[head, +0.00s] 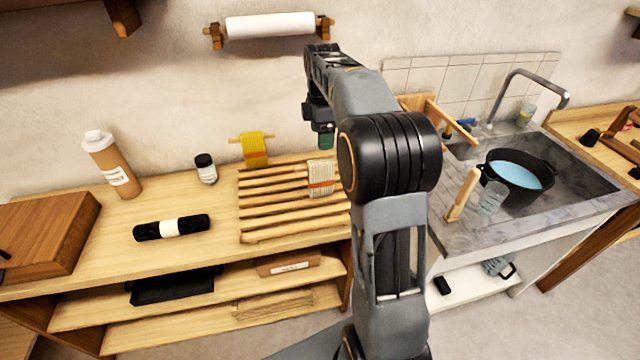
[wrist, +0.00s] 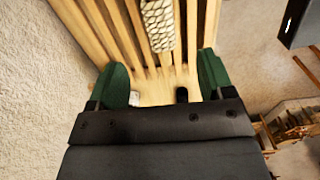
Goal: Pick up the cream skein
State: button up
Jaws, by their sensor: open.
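The cream skein (head: 321,174) has an orange band near its middle and lies across the right part of a slatted wooden rack (head: 262,208) on the bench. In the wrist view its woven end (wrist: 157,24) shows at the top edge, lying over the slats; the rest is cut off. My gripper (head: 323,138) hangs above the rack's back right, near the skein. In the wrist view my gripper (wrist: 162,78) has its green fingers spread wide, with nothing between them. The skein's end lies in line with the gap, beyond the fingertips.
A yellow skein (head: 254,149) hangs on a wooden peg behind the rack. A sink with a black pot (head: 518,175) is at right.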

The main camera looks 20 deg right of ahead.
aim_at(320, 160)
notch_tip(320, 160, down, 11)
jog(key=shift+a+r, duration=0.1)
jog(key=shift+a, duration=0.05)
dwell(0.5)
jog(key=c, duration=1)
jog(key=shift+r, duration=0.1)
